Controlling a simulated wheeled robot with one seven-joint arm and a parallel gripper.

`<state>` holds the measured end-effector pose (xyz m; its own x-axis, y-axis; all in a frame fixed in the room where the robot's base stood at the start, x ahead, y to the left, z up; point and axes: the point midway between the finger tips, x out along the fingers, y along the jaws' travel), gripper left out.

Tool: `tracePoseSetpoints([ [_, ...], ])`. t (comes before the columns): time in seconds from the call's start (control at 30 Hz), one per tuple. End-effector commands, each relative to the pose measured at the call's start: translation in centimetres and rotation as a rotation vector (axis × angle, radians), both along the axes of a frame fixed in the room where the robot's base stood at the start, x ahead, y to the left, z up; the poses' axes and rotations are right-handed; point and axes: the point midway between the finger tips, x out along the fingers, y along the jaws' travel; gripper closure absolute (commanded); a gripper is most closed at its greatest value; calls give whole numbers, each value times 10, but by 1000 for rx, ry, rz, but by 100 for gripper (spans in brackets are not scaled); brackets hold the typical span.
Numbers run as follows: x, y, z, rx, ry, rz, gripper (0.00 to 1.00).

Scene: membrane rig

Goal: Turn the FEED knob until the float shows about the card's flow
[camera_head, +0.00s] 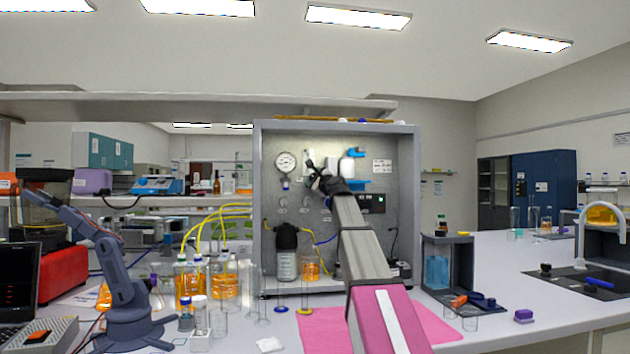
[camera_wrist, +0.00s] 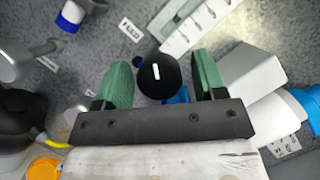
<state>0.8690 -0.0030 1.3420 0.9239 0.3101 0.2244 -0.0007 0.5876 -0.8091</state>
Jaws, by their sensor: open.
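A round black knob (camera_wrist: 158,73) with a white pointer mark shows in the wrist view, beside the FEED label (camera_wrist: 130,28). My gripper (camera_wrist: 162,69) is open, with one green finger on each side of the knob and a gap at each side. A white scale strip with tick marks (camera_wrist: 195,28) lies just above right of the knob; I cannot make out the float. In the head view my gripper (camera_head: 322,181) is up against the rig's metal panel (camera_head: 345,245) and hides the knob.
A round gauge (camera_head: 287,163) sits on the panel left of my gripper. A dark-capped vessel (camera_head: 286,250) and an orange beaker (camera_head: 310,268) stand below. In the wrist view, a white block (camera_wrist: 245,78) is close to the right finger and a grey fitting (camera_wrist: 20,60) is at left.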

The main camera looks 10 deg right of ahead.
Motion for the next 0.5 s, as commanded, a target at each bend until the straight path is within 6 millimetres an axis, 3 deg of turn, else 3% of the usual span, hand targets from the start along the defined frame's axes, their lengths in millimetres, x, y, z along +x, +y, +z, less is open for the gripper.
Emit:
tracePoseSetpoints([
  [0.27,-18,-5,-5,0,-1,-1,36],
  [0.5,-58,-18,-15,-1,0,-2,36],
])
